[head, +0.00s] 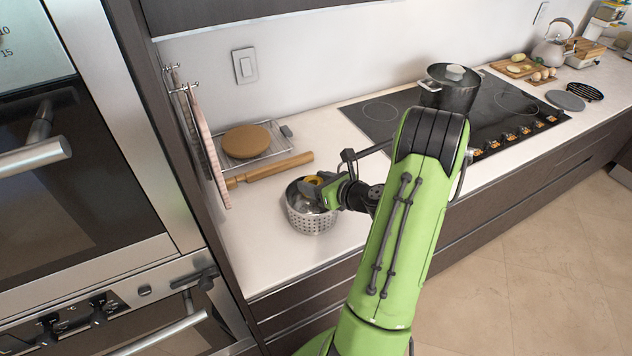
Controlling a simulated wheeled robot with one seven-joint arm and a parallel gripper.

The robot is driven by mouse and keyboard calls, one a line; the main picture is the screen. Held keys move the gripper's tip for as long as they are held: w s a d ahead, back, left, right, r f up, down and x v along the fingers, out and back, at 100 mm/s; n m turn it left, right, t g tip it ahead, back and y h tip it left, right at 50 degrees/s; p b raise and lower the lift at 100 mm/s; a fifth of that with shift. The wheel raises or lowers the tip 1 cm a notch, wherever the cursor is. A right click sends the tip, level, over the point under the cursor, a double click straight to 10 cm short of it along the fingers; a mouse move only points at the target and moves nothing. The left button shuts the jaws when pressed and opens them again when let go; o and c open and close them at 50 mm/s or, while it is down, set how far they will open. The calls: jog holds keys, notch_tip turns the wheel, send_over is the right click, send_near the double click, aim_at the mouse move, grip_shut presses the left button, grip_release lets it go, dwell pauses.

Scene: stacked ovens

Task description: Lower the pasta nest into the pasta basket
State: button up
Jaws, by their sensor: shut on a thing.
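The pasta basket (312,222) is a silver perforated metal bowl on the white counter, in the middle of the head view. My gripper (316,190) reaches in from the right, with its fingers over the basket's opening. It is shut on the pasta nest (313,180), a small yellow-orange piece that shows just above the fingers. The nest appears at or over the basket's rim. Most of it is hidden by the fingers, and I cannot tell whether it touches the basket.
A rolling pin (272,171) and a rack (273,136) with a round brown loaf (247,141) lie behind the basket. A lidded pot (449,88) stands on the black cooktop (385,112). Ovens (90,180) rise at the left. The counter (262,245) left of the basket is clear.

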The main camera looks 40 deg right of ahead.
notch_tip(320, 180, down, 3)
jog(key=shift+r+b, duration=0.15)
jog(key=shift+b, duration=0.75)
jog(key=shift+r, duration=0.1)
jog(key=o, duration=1.1)
jog(key=p+v, duration=0.1)
jog(key=v, duration=1.4)
jog(key=shift+s+r+p, duration=0.25)
jog(key=shift+s+p, duration=0.05)
